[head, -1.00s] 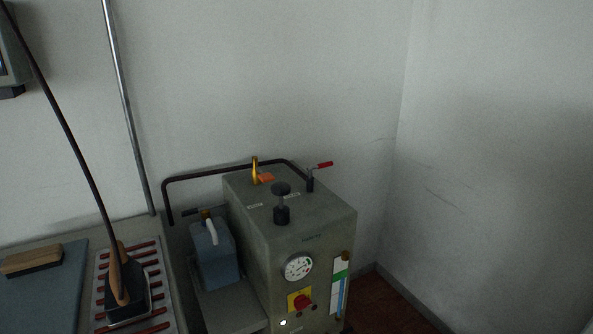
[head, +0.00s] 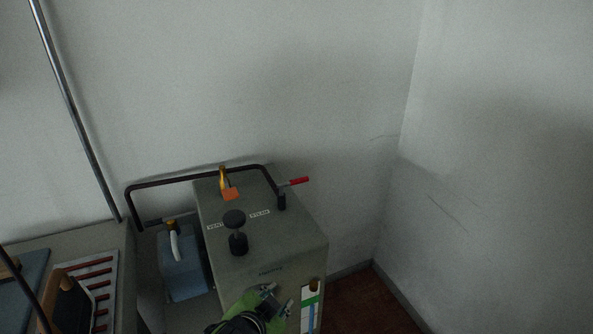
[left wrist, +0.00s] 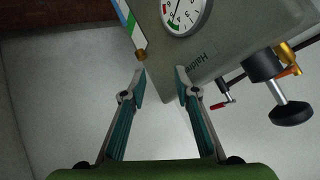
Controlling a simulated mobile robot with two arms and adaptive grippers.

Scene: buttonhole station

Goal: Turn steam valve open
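The grey boiler box (head: 285,240) stands in the middle of the head view. A red-handled lever valve (head: 295,181) sits at its top back right, the handle pointing right. A black round-topped knob (head: 235,219) stands nearer the front, with small white labels beside it. In the left wrist view the lever (left wrist: 222,104) and the black knob (left wrist: 290,113) show on the right. My left gripper (head: 279,297) is low at the boiler's front, below the top; its fingers (left wrist: 160,78) are apart with nothing between them. My right gripper is out of view.
A brass fitting with an orange tag (head: 230,194) stands on the boiler top. A dark pipe (head: 185,181) runs behind it. A blue-grey container (head: 181,277) stands left. A pressure gauge (left wrist: 186,12) is on the front. The wall corner is right.

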